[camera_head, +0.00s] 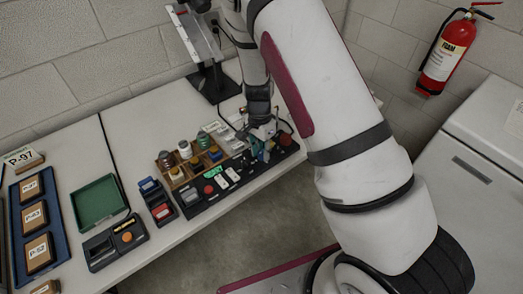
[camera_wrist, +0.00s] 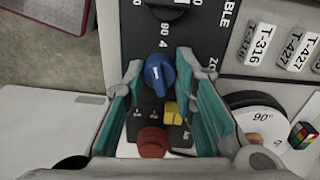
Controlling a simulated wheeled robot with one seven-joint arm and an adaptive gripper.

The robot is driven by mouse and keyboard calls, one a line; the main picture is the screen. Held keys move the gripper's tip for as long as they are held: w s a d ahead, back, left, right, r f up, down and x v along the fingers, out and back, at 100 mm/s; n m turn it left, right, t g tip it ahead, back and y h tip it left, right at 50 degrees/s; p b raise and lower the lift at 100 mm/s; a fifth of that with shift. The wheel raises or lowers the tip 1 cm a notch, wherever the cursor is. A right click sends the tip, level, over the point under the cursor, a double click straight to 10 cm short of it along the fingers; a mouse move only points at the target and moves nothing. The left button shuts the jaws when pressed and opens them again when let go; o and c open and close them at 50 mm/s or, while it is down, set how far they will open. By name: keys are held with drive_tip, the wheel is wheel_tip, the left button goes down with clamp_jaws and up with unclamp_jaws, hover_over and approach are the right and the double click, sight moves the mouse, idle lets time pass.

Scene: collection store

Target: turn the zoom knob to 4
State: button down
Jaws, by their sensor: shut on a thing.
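In the wrist view, the blue knob (camera_wrist: 158,75) stands on a dark panel (camera_wrist: 137,30), with a short white mark on its top. Printing that starts "ZO" is to its right, and a "4" is just above it. I cannot tell exactly which number the mark points at. My gripper (camera_wrist: 160,82) has its two teal fingers on either side of the knob and is shut on it. In the head view, my gripper (camera_head: 263,135) is low over the right end of the dark panel, and the knob is hidden there.
A black knob (camera_wrist: 168,6), a yellow piece (camera_wrist: 172,112) and a red button (camera_wrist: 152,142) are close to the blue knob. A white "90°" disc (camera_wrist: 262,125) lies to the right. A green tray (camera_head: 98,202) stands on the table, left of the panel.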

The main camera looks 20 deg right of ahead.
sight(261, 151)
drive_tip(key=shift+m, duration=1.5)
drive_tip(key=c, duration=1.3)
unclamp_jaws()
wheel_tip(261, 151, up, 12)
drive_tip(key=shift+w, duration=0.35)
